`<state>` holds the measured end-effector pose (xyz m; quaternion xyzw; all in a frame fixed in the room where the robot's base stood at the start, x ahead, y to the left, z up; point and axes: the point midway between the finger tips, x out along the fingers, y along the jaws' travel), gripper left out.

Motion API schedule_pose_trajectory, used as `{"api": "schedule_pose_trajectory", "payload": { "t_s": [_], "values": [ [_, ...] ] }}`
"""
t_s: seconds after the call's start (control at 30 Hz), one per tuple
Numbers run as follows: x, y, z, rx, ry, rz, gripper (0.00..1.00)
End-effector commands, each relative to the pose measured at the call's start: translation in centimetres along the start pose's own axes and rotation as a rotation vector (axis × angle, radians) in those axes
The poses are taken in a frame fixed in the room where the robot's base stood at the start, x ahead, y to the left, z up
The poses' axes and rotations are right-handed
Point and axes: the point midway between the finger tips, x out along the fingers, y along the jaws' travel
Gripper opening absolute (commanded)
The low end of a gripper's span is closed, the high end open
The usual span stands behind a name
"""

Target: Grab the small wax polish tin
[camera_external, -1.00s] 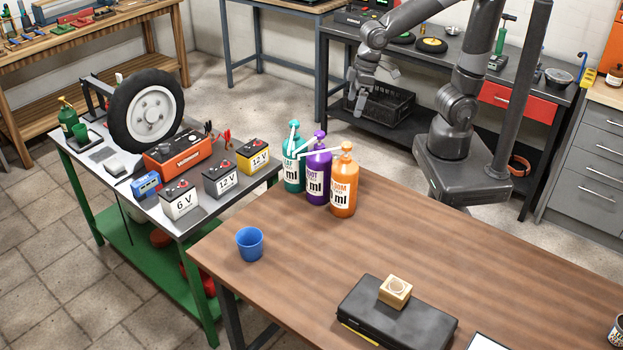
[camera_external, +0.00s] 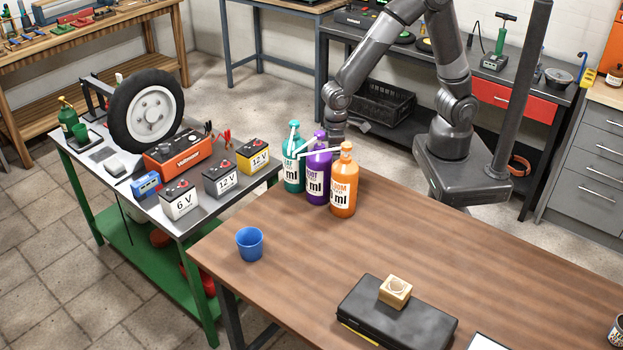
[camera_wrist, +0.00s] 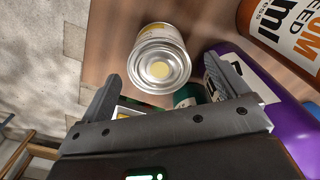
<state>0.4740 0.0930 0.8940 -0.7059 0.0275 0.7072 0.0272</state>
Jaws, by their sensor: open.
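My gripper (camera_wrist: 161,76) is open, with one finger on each side of the tin's near end. Whether the fingers touch it I cannot tell. In the external view my wrist (camera_external: 338,98) is lowered behind the pump bottles, and they hide the tin and my fingertips.
Orange (camera_external: 343,185), purple (camera_external: 318,180) and teal (camera_external: 293,172) bottles stand close beside my gripper. A blue cup (camera_external: 250,245) and a black case (camera_external: 370,320) with a wooden block (camera_external: 395,291) are on the brown table (camera_external: 470,240). The table's middle is clear.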

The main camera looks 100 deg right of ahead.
Motion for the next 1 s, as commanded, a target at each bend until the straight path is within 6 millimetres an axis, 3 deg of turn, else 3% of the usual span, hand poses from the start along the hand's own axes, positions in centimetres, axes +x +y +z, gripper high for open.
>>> {"api": "schedule_pose_trajectory", "payload": {
  "t_s": [0.17, 0.5, 0.8, 1.0],
  "values": [
    [1.2, 0.0, 0.0, 0.000, -0.001, 0.000, 0.92],
    [5.4, 0.1, 0.0, 0.000, 0.000, 0.000, 0.92],
    [5.8, 0.1, 0.0, 0.000, 0.001, 0.000, 0.92],
    [5.8, 0.1, 0.0, 0.000, 0.001, 0.000, 0.76]
  ]
}}
